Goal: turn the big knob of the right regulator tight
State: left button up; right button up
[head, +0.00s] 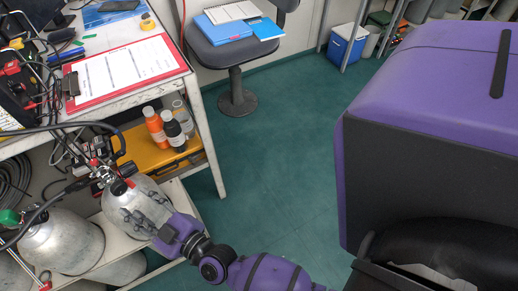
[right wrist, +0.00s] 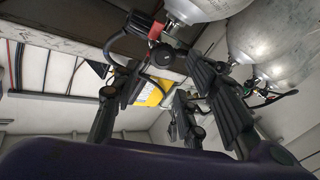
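The right regulator (head: 103,172), dark with red parts and black hoses, sits on the valve of a silver cylinder (head: 150,190). In the right wrist view, a black knob-like part (right wrist: 139,22) with a red piece beside it shows under a cylinder neck; I cannot tell surely whether it is the big knob. My right gripper (head: 136,206) is in front of this cylinder, below the regulator. In the right wrist view its dark fingers (right wrist: 168,78) are spread with nothing between them, and the knob-like part lies beyond the fingertips. My left gripper is not in view.
A bench with a red clipboard (head: 118,70) stands above the cylinders. Its lower shelf holds bottles (head: 155,128) and a yellow-orange case (head: 142,150). Another cylinder (head: 62,243) with a green-topped fitting (head: 10,217) stands at left.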

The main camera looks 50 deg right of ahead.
aim_at(124, 188)
jog(key=w, duration=0.5)
jog(key=w+a, duration=0.1)
jog(key=w, duration=0.1)
jog(key=shift+w, duration=0.4)
jog(key=c, duration=1)
